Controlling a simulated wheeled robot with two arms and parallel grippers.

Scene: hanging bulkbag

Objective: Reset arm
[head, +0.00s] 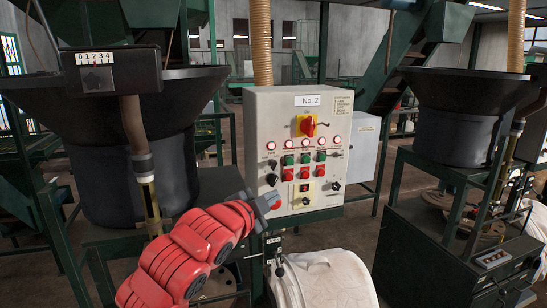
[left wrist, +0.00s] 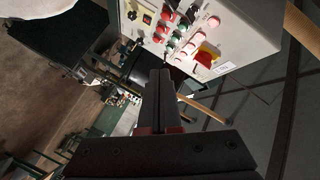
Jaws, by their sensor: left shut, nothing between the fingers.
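My left arm comes in red from the bottom left of the head view. Its dark left gripper (head: 266,202) is in front of the lower left part of a grey control box (head: 264,128). In the left wrist view the fingers of the left gripper (left wrist: 166,85) are together with nothing between them. The control box (left wrist: 247,28) shows above the fingers there, tilted by the camera's angle. I cannot tell whether the fingertips touch it. My right gripper is not in view.
The box carries a red and yellow rotary switch (head: 308,126) and rows of buttons. A white bulk bag (head: 325,278) is below it. Dark hoppers (head: 130,178) stand left and right (head: 447,128). A counter display (head: 107,72) is at the upper left.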

